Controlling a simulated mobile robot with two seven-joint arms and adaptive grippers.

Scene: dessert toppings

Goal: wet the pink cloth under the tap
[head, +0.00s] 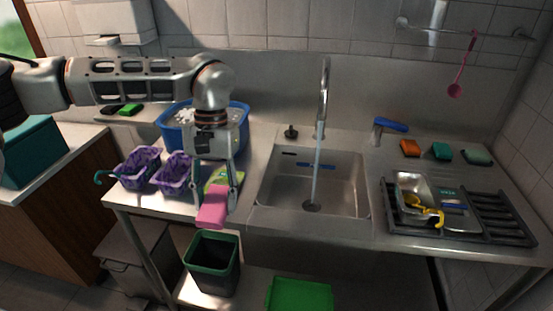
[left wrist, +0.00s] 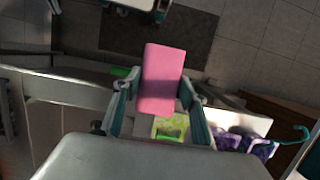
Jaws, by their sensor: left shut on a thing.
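The pink cloth (head: 212,207) hangs from my left gripper (head: 218,190) in the head view, above the front edge of the counter and left of the sink. It is a flat pink rectangle. In the left wrist view the cloth (left wrist: 162,80) lies between the fingers of my left gripper (left wrist: 160,105), which is shut on it. The tap (head: 323,95) stands behind the sink (head: 290,190), and a stream of water (head: 316,165) falls from it into the basin. The cloth is apart from the water. My right gripper is not in view.
A blue tub (head: 173,138) and two purple baskets (head: 139,167) stand left of the sink. A green-yellow item (head: 224,177) lies behind the cloth. A dark rack (head: 495,216) with a metal tray is on the right. A bin (head: 212,262) stands below.

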